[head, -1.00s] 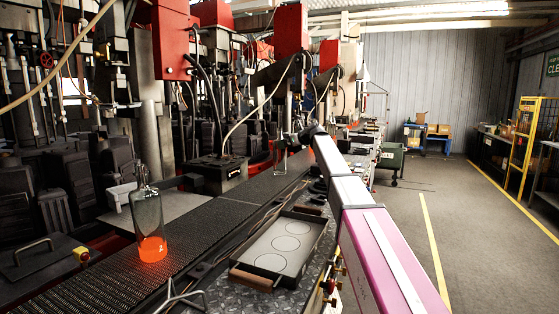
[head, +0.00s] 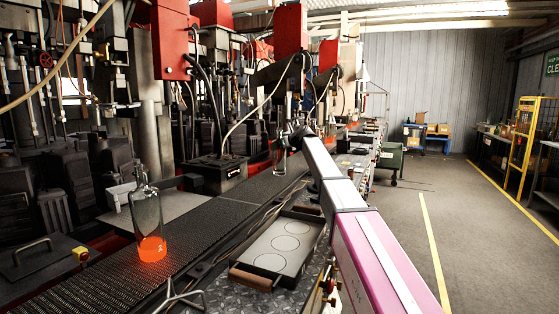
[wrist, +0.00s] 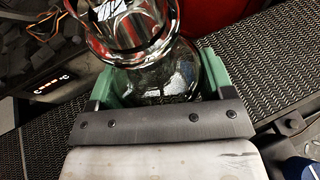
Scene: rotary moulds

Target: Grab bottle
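A clear glass bottle (wrist: 155,75) stands between the two green finger pads of my gripper (wrist: 158,85) in the wrist view, its neck and rim towards the top left. The fingers are wide apart near the ends of the dark bar, around the bottle. Whether the pads touch the glass I cannot tell. In the head view this bottle (head: 279,158) shows small on the conveyor, at the far end of my arm. A second clear bottle (head: 147,220), with a glowing orange base, stands upright on the near conveyor, away from my gripper.
The dark mesh conveyor (head: 105,283) runs along the red and black machines. A tray (head: 316,250) with three circles marked in it lies beside it, under my arm. A metal stand (head: 175,295) is at the front. The aisle floor (head: 470,240) at right is clear.

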